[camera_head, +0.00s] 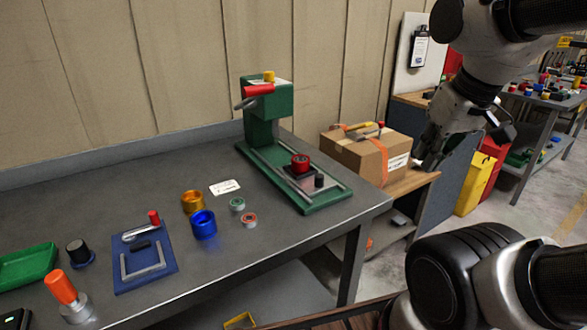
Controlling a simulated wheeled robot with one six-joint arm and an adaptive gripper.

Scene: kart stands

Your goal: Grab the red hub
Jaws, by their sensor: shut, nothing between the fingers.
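A red round hub (300,163) with a dark centre sits on a dark block on the base of the green press (318,205), near the right end of the grey workbench. My gripper (428,160) is at the right, pointing down, shut and empty. It is well apart from the hub, to its right, in front of the cardboard box's right side in the picture. No part of the hub is covered by my arm.
The grey workbench (110,170) also holds a blue cup (204,224), an orange ring (192,202), small bearings, a blue fixture plate (145,265) and a green tray (28,264). A cardboard box (365,155) stands on a wooden shelf between press and gripper. Yellow and red bins (475,183) stand behind.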

